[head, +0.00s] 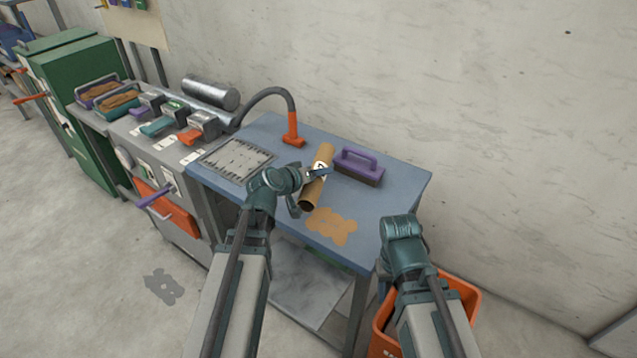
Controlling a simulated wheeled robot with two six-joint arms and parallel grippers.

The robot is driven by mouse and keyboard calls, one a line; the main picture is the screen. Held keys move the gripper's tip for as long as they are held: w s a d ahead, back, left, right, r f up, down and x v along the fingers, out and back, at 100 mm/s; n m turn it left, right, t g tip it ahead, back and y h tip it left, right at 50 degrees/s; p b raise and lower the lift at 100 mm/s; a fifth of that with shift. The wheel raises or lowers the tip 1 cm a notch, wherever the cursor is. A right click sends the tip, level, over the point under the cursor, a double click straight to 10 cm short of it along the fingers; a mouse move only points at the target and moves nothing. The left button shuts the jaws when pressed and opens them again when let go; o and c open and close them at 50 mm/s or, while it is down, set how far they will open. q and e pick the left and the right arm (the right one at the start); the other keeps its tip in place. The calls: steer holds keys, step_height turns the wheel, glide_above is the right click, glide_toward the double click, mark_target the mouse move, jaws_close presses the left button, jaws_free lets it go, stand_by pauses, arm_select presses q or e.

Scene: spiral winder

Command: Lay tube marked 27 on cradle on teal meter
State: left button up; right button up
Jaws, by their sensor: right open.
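A brown cardboard tube (324,153) lies on the blue bench top, its open end toward me. Its white label is partly covered by my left gripper (307,190), so I cannot read the full number. That gripper's fingers are spread, one over the tube and the other beside its left side; it looks open. My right gripper (403,232) is by the bench's right front corner, open, its fingertips hidden. The teal meter (157,127) stands between the purple and orange ones on the grey machine at left. Its cradle is too small to make out clearly.
A purple-handled block (358,165) stands right of the tube. An orange-based curved hose (292,130) and a slotted grey plate (237,160) are to its left. An orange bin (464,292) is below right. A silver roll (210,92) lies behind the meters.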

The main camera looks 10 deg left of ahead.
arm_select(q)
step_height(320, 180, down, 2)
steer(key=shift+f+b, duration=0.1)
steer(key=shift+b, duration=0.55)
arm_select(e)
steer(key=shift+w+d+f, duration=0.1)
steer(key=shift+d+f, duration=0.15)
steer(key=shift+f, duration=0.7)
arm_select(q)
steer(key=shift+f, duration=0.15)
steer(key=o, duration=1.4)
arm_select(e)
steer(key=shift+f, duration=0.2)
steer(key=shift+r, duration=0.1)
